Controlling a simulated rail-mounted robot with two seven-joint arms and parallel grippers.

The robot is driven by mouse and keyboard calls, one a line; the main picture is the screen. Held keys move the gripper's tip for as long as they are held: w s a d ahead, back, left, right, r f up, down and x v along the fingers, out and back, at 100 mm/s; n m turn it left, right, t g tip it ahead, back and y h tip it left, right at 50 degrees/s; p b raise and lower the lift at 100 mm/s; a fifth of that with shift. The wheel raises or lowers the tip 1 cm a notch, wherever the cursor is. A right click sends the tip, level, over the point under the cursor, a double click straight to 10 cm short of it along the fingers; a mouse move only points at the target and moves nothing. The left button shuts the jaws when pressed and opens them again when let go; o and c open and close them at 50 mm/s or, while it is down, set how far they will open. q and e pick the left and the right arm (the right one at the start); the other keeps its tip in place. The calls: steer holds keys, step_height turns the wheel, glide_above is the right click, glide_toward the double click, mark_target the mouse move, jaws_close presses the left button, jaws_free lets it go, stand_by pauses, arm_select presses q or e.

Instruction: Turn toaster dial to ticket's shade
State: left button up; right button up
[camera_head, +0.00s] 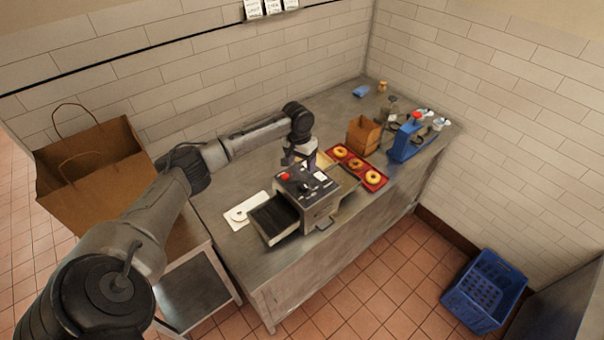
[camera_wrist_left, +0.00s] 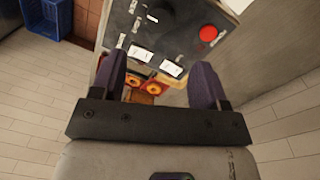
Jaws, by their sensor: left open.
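The toaster (camera_head: 318,205) stands on the steel counter, its top panel carrying a red button (camera_head: 285,176) and dark controls. In the left wrist view the panel (camera_wrist_left: 165,28) shows the red button (camera_wrist_left: 208,34) and white labels (camera_wrist_left: 141,53). I cannot tell the dial's setting. My left gripper (camera_head: 301,160) hangs just behind and above the toaster panel. In the left wrist view its two fingers (camera_wrist_left: 160,68) are apart with nothing held between them. White tickets (camera_head: 266,8) hang on the back wall; their writing is too small to read. My right gripper is not in view.
A red tray (camera_head: 375,185) of bagels lies right of the toaster, with a small brown box (camera_head: 364,135) and a blue device (camera_head: 405,142) beyond. White paper (camera_head: 240,214) lies left. A large paper bag (camera_head: 95,165) stands left; a blue crate (camera_head: 484,291) is on the floor.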

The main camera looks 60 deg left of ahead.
arm_select(q)
steer(key=shift+a+r, duration=0.1)
steer(key=shift+r, duration=1.7)
